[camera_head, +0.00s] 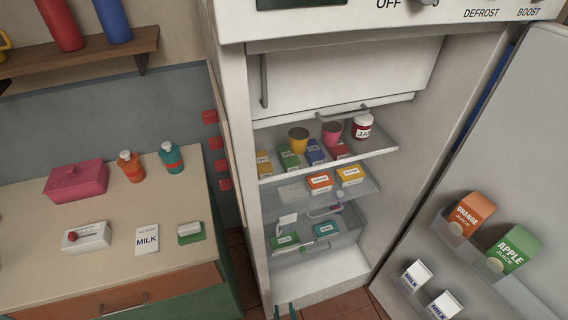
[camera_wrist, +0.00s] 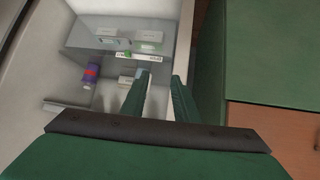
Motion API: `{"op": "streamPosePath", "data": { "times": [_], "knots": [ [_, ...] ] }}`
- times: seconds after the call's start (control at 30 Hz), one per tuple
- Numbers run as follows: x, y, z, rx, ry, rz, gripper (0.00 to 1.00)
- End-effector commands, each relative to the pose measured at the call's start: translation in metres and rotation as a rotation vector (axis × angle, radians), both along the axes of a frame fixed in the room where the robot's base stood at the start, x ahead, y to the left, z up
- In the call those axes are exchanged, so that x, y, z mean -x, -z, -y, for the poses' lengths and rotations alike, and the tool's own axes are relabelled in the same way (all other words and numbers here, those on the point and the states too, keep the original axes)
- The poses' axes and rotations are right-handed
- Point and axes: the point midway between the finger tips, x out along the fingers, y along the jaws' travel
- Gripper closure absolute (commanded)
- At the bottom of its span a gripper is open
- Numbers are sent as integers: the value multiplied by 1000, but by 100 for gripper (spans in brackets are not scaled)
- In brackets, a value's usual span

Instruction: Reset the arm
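My gripper (camera_head: 285,311) shows only as two green fingertips at the bottom edge of the head view, in front of the open fridge (camera_head: 335,290). In the wrist view my gripper (camera_wrist: 160,77) has its two green fingers apart, with nothing seen between them. The fingers point towards the fridge's lower shelves. My arm is otherwise out of the head view.
The fridge door (camera_head: 490,150) stands open at the right, with cartons in its racks. Small boxes, cups and a jar (camera_head: 363,128) fill the fridge shelves. A counter (camera_head: 40,255) at the left holds a pink box (camera_head: 76,183), bottles and a milk carton (camera_head: 147,239).

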Motion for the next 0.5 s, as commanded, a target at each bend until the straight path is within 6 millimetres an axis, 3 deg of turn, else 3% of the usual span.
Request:
{"op": "streamPosePath", "data": {
  "times": [0.03,0.27,0.5],
  "knots": [
    [18,-5,-2,2,21,12,72],
    [81,-48,1,6,125,118,72],
    [138,-117,4,-9,179,254,72]
  ]
}}
